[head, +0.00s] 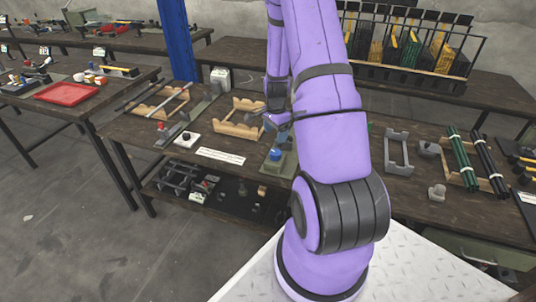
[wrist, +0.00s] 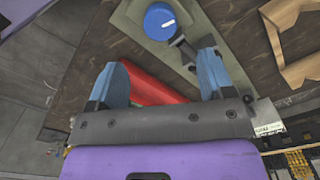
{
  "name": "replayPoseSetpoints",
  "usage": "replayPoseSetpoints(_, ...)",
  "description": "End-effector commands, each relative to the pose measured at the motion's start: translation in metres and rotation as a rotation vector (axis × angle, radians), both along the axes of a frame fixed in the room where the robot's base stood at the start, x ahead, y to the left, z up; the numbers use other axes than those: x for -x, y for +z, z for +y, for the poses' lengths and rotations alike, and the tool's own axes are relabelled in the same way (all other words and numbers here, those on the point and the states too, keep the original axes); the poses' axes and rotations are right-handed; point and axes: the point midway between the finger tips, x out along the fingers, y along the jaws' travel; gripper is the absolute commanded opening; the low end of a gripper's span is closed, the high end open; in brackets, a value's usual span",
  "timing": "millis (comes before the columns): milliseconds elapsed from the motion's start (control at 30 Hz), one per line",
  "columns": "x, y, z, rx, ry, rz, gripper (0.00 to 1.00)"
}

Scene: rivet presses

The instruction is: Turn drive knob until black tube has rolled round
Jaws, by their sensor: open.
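A round blue knob (wrist: 160,21) with a white mark on its top sits on a grey-green plate (wrist: 128,22) in the wrist view. In the head view a blue knob (head: 275,154) stands on a green-grey base just below my gripper (head: 277,122). My gripper (wrist: 165,76) is open, with its two blue-grey fingers apart. The knob lies beyond the fingertips, not between them. A red part shows between and behind the fingers. A long dark tube (head: 138,97) lies by a wooden cradle at the left of the bench. I cannot tell whether it is the task's black tube.
Wooden cradles (head: 238,117) stand beside the knob. A dark knob on a white block (head: 186,137) and a white label strip (head: 220,156) lie to the left. Green and black tubes (head: 487,160) lie at the right. A red tray (head: 66,93) is on the left table.

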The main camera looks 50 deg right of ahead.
Motion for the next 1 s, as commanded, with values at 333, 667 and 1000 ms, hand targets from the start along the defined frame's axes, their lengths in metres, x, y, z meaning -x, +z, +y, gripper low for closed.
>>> replayPoseSetpoints(333, 0.0, -0.056, 0.001, -0.003, 0.002, 0.002, 0.75)
replayPoseSetpoints(667, 0.0, -0.093, 0.001, -0.001, 0.002, 0.001, 0.75)
replayPoseSetpoints(1000, 0.0, -0.099, 0.001, -0.001, 0.004, 0.0, 0.75)
